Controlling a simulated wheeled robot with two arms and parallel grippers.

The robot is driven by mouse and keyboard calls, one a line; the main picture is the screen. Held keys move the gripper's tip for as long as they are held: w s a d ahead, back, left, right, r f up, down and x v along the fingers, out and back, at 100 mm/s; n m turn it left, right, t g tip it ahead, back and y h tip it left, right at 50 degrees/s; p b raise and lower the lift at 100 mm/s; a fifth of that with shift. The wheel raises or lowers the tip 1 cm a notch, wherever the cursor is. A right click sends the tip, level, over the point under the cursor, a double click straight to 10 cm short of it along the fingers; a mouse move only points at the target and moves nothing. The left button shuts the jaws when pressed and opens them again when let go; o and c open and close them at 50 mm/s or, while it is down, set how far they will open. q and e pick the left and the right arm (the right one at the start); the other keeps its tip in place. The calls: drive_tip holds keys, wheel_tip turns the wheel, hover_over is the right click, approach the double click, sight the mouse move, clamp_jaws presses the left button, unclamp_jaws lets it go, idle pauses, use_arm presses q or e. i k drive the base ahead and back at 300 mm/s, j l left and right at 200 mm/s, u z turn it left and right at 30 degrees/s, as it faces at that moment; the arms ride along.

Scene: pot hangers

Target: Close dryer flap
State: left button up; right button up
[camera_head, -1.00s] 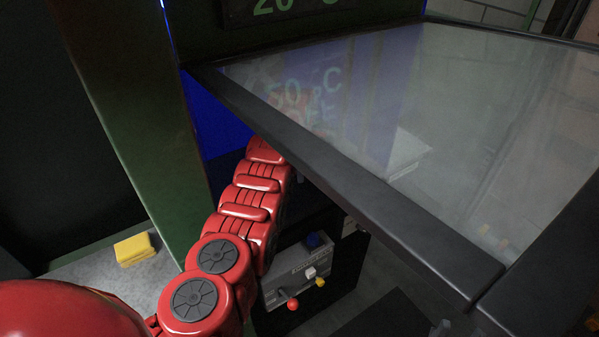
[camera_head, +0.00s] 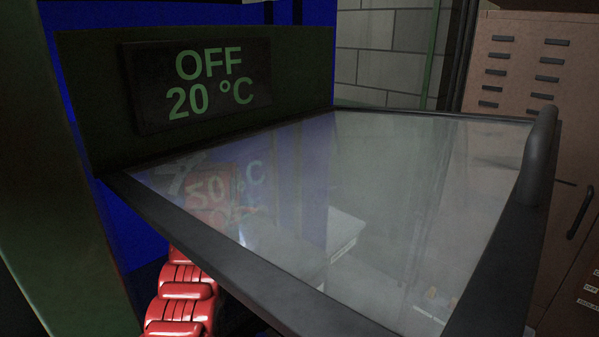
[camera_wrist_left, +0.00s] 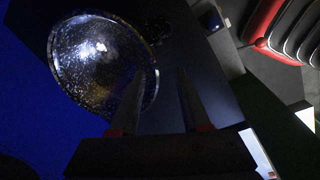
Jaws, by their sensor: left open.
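The dryer flap (camera_head: 400,190) is a large glass pane in a dark grey frame. It stands open and spreads across the middle of the head view, with a rounded dark handle (camera_head: 538,155) at its right edge. My red left arm goes under the flap's near-left edge, and its gripper is hidden there in the head view. In the left wrist view my left gripper (camera_wrist_left: 161,85) has its two fingers apart with nothing between them. A shiny speckled round thing (camera_wrist_left: 95,60) lies beyond the left finger; I cannot tell whether they touch. My right gripper is out of view.
A dark display (camera_head: 200,85) reading OFF and 20 °C is on the green panel behind the flap. A brown cabinet (camera_head: 525,60) with several dark handles stands at the right. A green post (camera_head: 60,200) rises at the left.

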sight(495, 301)
drive_tip(key=k+l, duration=0.2)
drive_tip(key=k, duration=0.25)
drive_tip(key=k+l, duration=0.25)
drive_tip(key=k, duration=0.2)
